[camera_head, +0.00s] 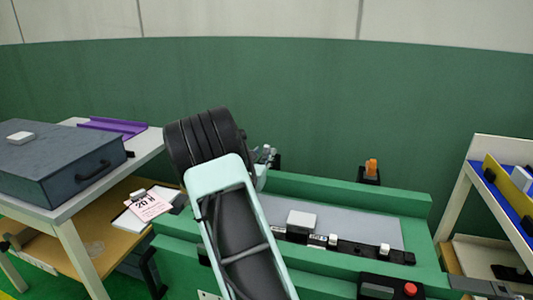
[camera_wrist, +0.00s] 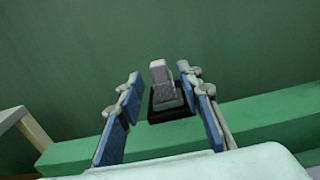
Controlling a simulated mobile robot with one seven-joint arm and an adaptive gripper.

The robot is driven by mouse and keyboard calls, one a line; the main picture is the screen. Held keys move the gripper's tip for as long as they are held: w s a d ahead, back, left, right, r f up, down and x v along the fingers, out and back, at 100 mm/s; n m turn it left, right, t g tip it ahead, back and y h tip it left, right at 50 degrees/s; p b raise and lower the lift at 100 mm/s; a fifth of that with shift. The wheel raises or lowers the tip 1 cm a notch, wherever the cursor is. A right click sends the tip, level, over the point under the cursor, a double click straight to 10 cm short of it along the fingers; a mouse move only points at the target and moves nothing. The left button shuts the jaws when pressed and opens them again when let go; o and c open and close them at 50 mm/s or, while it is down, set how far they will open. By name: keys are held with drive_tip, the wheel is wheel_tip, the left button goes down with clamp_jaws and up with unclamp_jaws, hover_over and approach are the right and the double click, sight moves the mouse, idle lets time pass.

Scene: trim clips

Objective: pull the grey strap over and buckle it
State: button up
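In the wrist view, a grey upright piece (camera_wrist: 163,78), which looks like the grey strap's end, stands on a black base (camera_wrist: 170,113) at the green bench. My gripper (camera_wrist: 159,75) is open, with blue-padded fingers to the left and right of this piece. The piece shows between the fingertips and looks apart from both; its depth is hard to judge. In the head view, my gripper (camera_head: 266,156) is at the bench's back left, mostly hidden behind my arm. I cannot make out a buckle for certain.
An orange piece (camera_head: 371,167) stands on a black block at the bench's back. A black rail (camera_head: 345,246) with white clips and a white block (camera_head: 301,221) lie on the grey mat (camera_head: 380,229). A red-button box (camera_head: 385,289) is in front. Tables flank the bench.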

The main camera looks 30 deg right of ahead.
sight(266, 151)
drive_tip(key=shift+b+x, duration=0.35)
drive_tip(key=shift+x, duration=1.8)
clamp_jaws()
